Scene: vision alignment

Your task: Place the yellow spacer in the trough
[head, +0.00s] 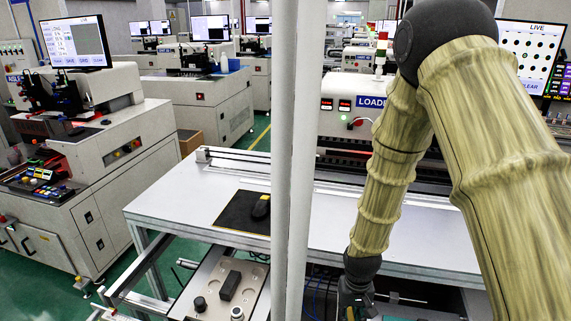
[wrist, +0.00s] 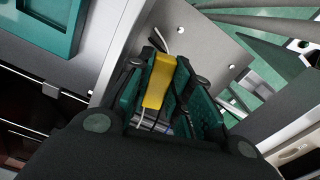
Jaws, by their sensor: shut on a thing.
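The yellow spacer (wrist: 158,82) is a small upright-looking block in the middle of the wrist view. My gripper (wrist: 161,92) is shut on it, with dark green finger pads on both sides. In the head view, the wrist end of my arm reaches down at the bottom, past the front edge of the table. The gripper is mostly cut off there, and the spacer does not show. I cannot make out for certain which part is the trough in either view. A grey metal plate (wrist: 207,48) with small holes lies beyond the spacer in the wrist view.
A white table (head: 180,187) bears a black mat (head: 232,212) with a dark mouse-like thing (head: 261,207). A lower plate (head: 208,273) carries a dark block (head: 229,286) and knobs. A white post (head: 293,150) stands left of my arm. A loader machine (head: 345,90) stands behind.

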